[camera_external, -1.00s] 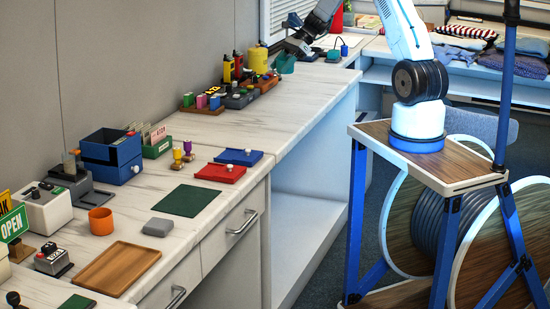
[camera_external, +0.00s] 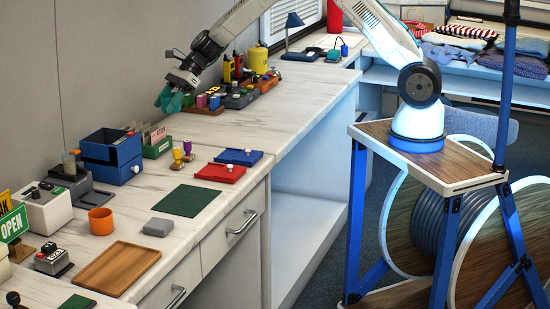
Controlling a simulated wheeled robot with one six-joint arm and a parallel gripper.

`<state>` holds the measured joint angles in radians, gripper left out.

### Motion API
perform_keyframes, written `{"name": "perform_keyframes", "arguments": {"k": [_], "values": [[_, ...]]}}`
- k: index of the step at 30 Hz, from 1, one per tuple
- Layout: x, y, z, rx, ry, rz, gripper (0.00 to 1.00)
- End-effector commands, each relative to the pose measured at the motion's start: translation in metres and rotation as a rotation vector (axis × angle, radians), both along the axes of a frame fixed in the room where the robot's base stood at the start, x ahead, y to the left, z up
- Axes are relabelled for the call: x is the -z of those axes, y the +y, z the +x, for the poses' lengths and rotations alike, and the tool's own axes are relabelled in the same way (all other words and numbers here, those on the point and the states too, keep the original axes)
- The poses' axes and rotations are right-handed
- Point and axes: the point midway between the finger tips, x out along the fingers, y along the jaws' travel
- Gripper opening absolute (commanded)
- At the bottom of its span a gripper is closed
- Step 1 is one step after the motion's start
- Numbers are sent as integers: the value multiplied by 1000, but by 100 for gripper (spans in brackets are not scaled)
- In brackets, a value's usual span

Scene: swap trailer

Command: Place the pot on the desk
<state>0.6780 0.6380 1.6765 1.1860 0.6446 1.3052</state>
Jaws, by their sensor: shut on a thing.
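My gripper (camera_external: 179,80) is shut on a teal pot (camera_external: 170,100). It holds the pot tilted, over the back part of the white marbled desk (camera_external: 222,138), to the left of the black and yellow devices. The pot seems to be above the desk top, but its exact height is hard to tell. The jaws hide part of its upper side.
Below and around the pot stand a blue box (camera_external: 111,157), a green card holder (camera_external: 157,149) and a rack of coloured blocks (camera_external: 203,105). Red (camera_external: 220,173) and blue (camera_external: 239,157) trays lie nearer the front edge. Bare desk top lies to the right.

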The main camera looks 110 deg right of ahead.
Motion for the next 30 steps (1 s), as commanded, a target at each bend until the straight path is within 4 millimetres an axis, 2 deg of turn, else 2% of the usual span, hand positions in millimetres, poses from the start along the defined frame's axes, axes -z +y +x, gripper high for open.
{"name": "perform_keyframes", "arguments": {"k": [1,6,11,15,21,25,30], "values": [[-1,25,21,-18,-1,-1,29],[-2,100,76,-45,-1,-2,29],[-5,177,118,-70,-2,-2,29],[-8,249,147,-94,-2,-2,29],[-12,346,174,-123,-1,-1,29],[-15,392,182,-136,-2,-2,29],[-17,436,187,-149,-2,-2,29]]}}
